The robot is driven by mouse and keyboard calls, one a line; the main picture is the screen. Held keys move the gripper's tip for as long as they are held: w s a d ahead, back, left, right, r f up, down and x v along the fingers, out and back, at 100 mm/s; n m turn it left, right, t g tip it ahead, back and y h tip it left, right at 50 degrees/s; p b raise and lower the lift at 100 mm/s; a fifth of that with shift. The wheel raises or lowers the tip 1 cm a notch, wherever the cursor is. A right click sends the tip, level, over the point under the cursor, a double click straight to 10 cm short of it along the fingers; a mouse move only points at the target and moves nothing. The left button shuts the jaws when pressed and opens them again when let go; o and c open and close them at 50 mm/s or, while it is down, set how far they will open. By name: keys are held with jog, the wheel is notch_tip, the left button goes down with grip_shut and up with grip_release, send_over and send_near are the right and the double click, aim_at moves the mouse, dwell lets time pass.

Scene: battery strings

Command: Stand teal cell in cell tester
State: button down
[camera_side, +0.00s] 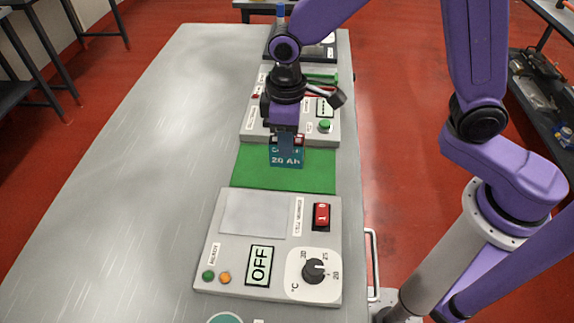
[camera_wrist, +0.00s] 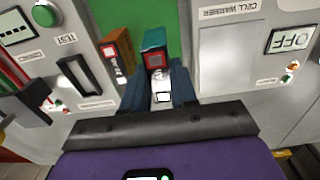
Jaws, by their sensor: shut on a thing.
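My gripper (camera_side: 286,140) is shut on the teal cell (camera_side: 287,158), marked 20 Ah, above or at the green mat (camera_side: 310,180); I cannot tell if the cell touches the mat. In the wrist view the teal cell (camera_wrist: 153,41) sits upright between the two fingers (camera_wrist: 158,86). The cell tester (camera_side: 250,130) is a light grey box just behind the mat in the side view, partly hidden by my arm. In the wrist view the tester (camera_wrist: 90,103) is at left, with a dark-framed slot (camera_wrist: 76,76), a TEST label and a green button (camera_wrist: 46,13).
An orange-brown cell (camera_wrist: 118,52) stands close left of the teal cell in the wrist view. The cell warmer (camera_side: 220,262), display reading OFF, lies in front of the mat. A dark lever (camera_side: 337,97) sticks out by the tester. The table's left side (camera_side: 120,190) is clear.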

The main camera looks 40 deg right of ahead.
jog(key=shift+r, duration=0.25)
